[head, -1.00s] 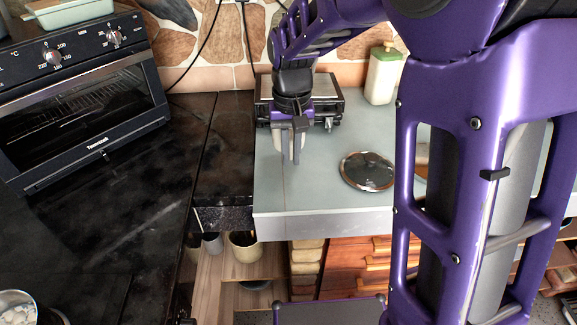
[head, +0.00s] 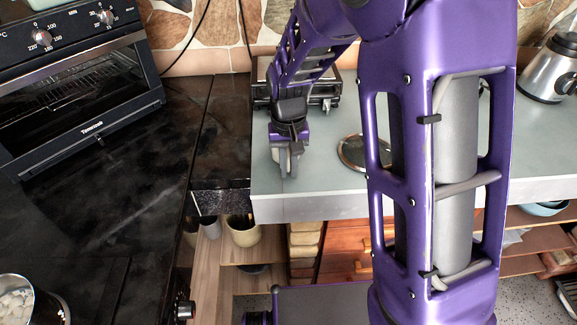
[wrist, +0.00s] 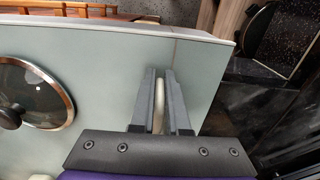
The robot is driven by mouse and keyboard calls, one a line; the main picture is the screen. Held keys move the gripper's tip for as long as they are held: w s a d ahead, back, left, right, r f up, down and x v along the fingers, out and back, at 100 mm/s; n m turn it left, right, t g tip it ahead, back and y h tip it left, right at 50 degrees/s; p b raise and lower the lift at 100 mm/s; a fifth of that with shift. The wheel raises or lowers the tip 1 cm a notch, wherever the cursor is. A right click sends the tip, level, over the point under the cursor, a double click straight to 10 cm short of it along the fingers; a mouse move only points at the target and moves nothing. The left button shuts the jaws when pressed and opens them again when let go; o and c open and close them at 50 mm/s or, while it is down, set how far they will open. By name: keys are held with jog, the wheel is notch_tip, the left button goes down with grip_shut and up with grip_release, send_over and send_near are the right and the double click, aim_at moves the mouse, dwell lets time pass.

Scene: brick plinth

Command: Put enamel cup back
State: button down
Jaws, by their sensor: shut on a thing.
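My gripper (head: 286,165) points down over the left end of the pale grey-green counter (head: 310,200). It is shut on a narrow, pale cream thing, taken to be the enamel cup; a strip of it (wrist: 159,105) shows between the two fingers in the wrist view. My gripper also shows there (wrist: 163,100). The rest of the cup's shape is hidden by the fingers, and I cannot tell whether it touches the counter.
A round glass lid (head: 357,152) lies on the counter right of my gripper. A black appliance (head: 325,95) stands behind it. The dark worktop (head: 100,200) holds an oven (head: 80,95) and a pot (head: 20,300). A blender (head: 552,65) stands at right. The counter's front-left is clear.

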jog(key=shift+f, duration=0.25)
jog(key=c, duration=0.9)
grip_release()
jog(key=shift+r, duration=0.1)
notch_tip(320, 180, up, 12)
jog(key=shift+r+p, duration=0.2)
jog(key=shift+p, duration=0.55)
